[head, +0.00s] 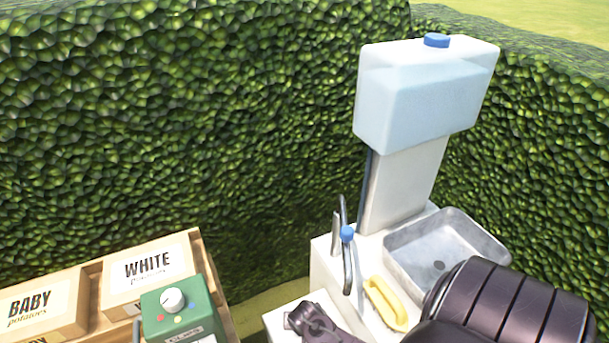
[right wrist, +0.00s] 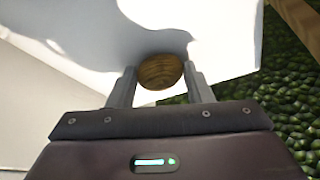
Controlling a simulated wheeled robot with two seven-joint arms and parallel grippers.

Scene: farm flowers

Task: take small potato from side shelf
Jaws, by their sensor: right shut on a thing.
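A small brown potato (right wrist: 160,72), rounded with a streaky surface, sits between the two fingers of my right gripper (right wrist: 161,76) in the right wrist view. The gripper is shut on it, with a finger at each side. A white surface lies behind the potato; I cannot tell whether the potato touches it. In the head view a dark part of mine shows at the bottom centre, and the potato cannot be made out there. My left gripper is not in view.
Boxes labelled BABY potatoes (head: 40,305) and WHITE potatoes (head: 150,270) stand in a wooden shelf at the lower left, behind a green device with a knob (head: 180,312). A wash stand has a metal basin (head: 445,252), yellow item (head: 386,302) and water tank (head: 425,95). A hedge (head: 190,120) closes the back.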

